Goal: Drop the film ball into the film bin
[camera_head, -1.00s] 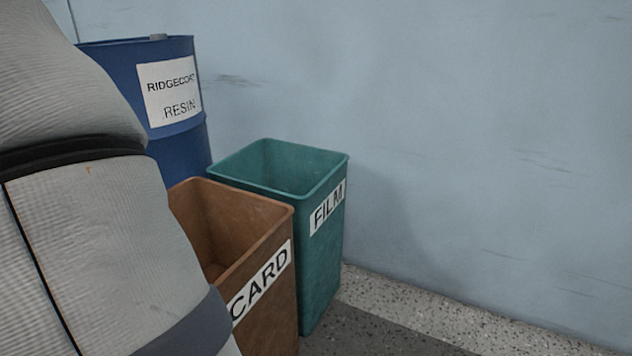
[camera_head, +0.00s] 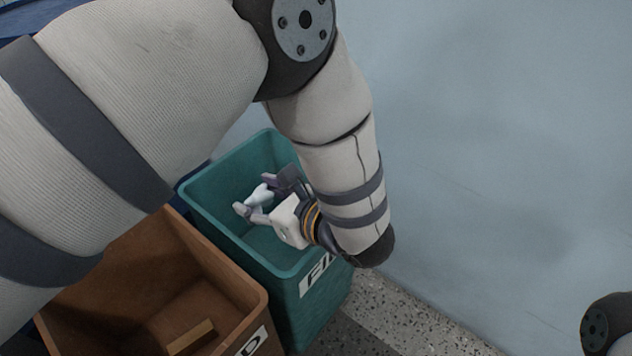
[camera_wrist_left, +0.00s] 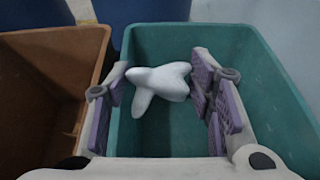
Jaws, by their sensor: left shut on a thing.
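The film ball, a white lumpy wad, is between the fingers of my left gripper (camera_head: 264,192). It shows clearly in the left wrist view (camera_wrist_left: 160,82), with a finger against each side, and as a small white patch in the head view (camera_head: 259,193). My left gripper (camera_wrist_left: 160,95) is shut on it. The film bin (camera_head: 220,232) is teal, square and open-topped, its label partly hidden by my wrist. The gripper and ball are over its opening; in the left wrist view the teal bin (camera_wrist_left: 272,75) surrounds the ball. My right gripper is not in view.
The brown card bin (camera_head: 228,272) stands close beside the film bin, with a flat brown piece (camera_head: 190,337) inside. A blue wall (camera_head: 500,130) rises behind and to the right. Speckled floor (camera_head: 395,318) lies at the lower right.

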